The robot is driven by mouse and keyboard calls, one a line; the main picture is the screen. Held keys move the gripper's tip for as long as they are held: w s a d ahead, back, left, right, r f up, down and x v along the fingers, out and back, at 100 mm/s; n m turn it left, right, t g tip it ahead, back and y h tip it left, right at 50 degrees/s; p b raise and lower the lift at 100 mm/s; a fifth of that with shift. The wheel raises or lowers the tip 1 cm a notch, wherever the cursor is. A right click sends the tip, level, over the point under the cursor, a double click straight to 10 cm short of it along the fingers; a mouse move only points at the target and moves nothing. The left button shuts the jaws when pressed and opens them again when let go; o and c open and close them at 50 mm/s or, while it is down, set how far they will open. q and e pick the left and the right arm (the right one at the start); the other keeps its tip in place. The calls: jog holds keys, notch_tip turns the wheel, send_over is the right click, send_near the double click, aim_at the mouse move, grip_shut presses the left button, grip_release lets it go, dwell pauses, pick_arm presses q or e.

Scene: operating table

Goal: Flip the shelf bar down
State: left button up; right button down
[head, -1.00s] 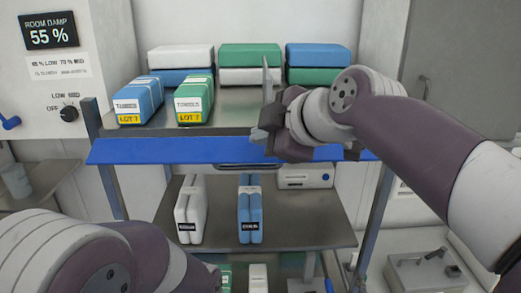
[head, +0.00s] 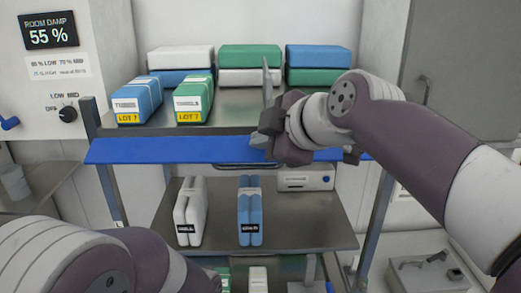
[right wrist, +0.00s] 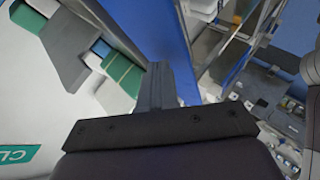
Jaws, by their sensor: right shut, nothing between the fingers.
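The shelf bar (head: 170,150) is a wide blue strip across the front of the upper shelf. It shows in the head view, and a blue strip also shows in the right wrist view (right wrist: 168,38). My right gripper (head: 262,138) is in front of the bar, right of its middle, and hides part of it. Its fingers are shut and empty in the right wrist view (right wrist: 157,85), close to the blue strip. I cannot tell whether they touch it. My left arm shows at the lower left, but its gripper is not visible.
The upper shelf (head: 235,107) holds stacked white, green and blue packs and two labelled packs (head: 195,98). The lower shelf (head: 300,222) holds a white pack, a blue pack (head: 249,210) and a white box (head: 305,178). A humidity panel (head: 48,32) is at left.

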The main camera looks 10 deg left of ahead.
jog(key=shift+w+a+f+b, duration=0.1)
jog(key=shift+w+f+b, duration=0.1)
jog(key=shift+f+b, duration=0.5)
jog(key=shift+w+f+b, duration=0.15)
jog(key=shift+f+b, duration=0.45)
jog(key=shift+f, duration=0.1)
dwell(0.9)
dwell(0.4)
jog(key=shift+s+r+p, duration=0.3)
jog(key=shift+r+p, duration=0.35)
jog(key=shift+r, duration=0.4)
jog(key=shift+s+r+p, duration=0.25)
jog(key=shift+r+p, duration=0.4)
jog(key=shift+r, duration=0.35)
jog(key=r+p, duration=0.1)
jog(key=s+r+p, duration=0.1)
jog(key=r, duration=0.1)
jog(key=r+p, duration=0.1)
jog(key=shift+s+d+r, duration=0.25)
jog(key=shift+d+r, duration=0.1)
jog(key=shift+r, duration=0.05)
